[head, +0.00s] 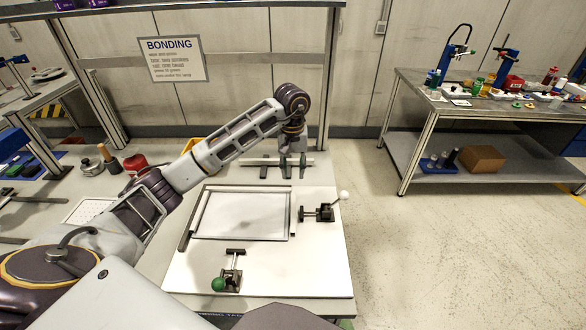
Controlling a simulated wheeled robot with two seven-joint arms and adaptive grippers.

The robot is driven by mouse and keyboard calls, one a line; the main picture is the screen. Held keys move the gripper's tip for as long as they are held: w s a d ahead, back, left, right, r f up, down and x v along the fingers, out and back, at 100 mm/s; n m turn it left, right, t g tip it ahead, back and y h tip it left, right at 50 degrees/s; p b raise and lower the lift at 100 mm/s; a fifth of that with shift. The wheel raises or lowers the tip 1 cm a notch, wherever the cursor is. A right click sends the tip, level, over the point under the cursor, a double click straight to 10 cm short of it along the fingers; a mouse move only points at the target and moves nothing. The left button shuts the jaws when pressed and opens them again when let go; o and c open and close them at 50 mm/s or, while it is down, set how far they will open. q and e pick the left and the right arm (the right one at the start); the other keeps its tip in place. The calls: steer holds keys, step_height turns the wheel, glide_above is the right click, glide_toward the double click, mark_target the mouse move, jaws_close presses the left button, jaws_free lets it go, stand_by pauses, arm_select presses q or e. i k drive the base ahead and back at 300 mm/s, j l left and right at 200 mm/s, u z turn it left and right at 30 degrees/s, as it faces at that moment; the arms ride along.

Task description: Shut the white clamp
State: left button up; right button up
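The white clamp (324,213) is mounted on the white board at the right of the framed panel. Its lever leans up and out to the right, ending in a white knob (343,195). Its rod points left, with a dark pad close to the panel frame's right edge; I cannot tell whether they touch. My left gripper (293,170) points down behind the frame, up and left of the white clamp and apart from it. Its two dark fingers look spread, with nothing clearly held between them. My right gripper is not in view.
A second clamp with a green knob (218,284) sits at the board's front. The framed panel (242,214) lies flat between the clamps. A metal bar (256,162) lies behind it, close to my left fingers. A bench post (328,85) rises behind. Floor right of the board is clear.

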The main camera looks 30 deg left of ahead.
mark_target(343, 195)
steer(key=k, duration=1.5)
